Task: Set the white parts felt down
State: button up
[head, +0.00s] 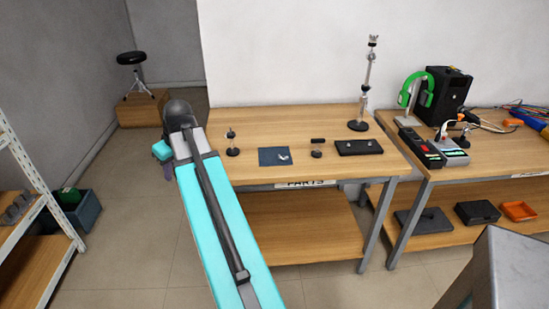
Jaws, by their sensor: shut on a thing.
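I cannot make out a white parts felt in the head view. My arm reaches up from the bottom of the picture to a dark joint near the left end of the wooden table (338,117). My wrist shows only in part beyond it, and my gripper's fingers are hidden behind the arm, with anything they hold. A dark blue mat (267,158) lies flat on the table to the right of my arm. A small whitish piece (284,157) lies on it.
On the table are a small dark stand (232,147), a small dark block on a foot (317,147), a black tray (372,148) and a tall metal stand (367,80). A second table (500,152) with electronics stands at right. Bare tabletop shows behind the mat.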

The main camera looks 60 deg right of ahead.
jog(key=s+d+f+b, duration=0.1)
jog(key=s+d+f, duration=0.1)
jog(key=s+d, duration=1)
jog(key=s+d+f+b, duration=0.2)
jog(key=s+d+f, duration=0.1)
jog(key=s+d, duration=0.9)
jog(key=shift+s+d+f+m, duration=0.25)
jog(key=shift+s+m, duration=0.15)
jog(key=shift+s, duration=0.15)
jog(key=shift+w, duration=0.1)
jog(key=shift+w+d+f+p, duration=0.25)
jog(key=shift+w+d+p, duration=0.2)
jog(key=shift+w+d, duration=1.3)
jog(key=shift+w+d+f+p, duration=0.2)
jog(key=shift+w+d+p, duration=0.25)
jog(key=shift+w+d, duration=1.25)
jog(key=shift+w+d+f+p, duration=0.25)
jog(key=shift+w+d+p, duration=0.2)
jog(key=shift+w+d, duration=1.25)
jog(key=shift+d, duration=0.15)
jog(key=shift+w+d, duration=0.5)
jog(key=shift+d, duration=0.05)
notch_tip(320, 180, down, 2)
jog(key=shift+s+a+p, duration=0.15)
jog(key=shift+p, duration=0.45)
jog(key=shift+f, duration=0.8)
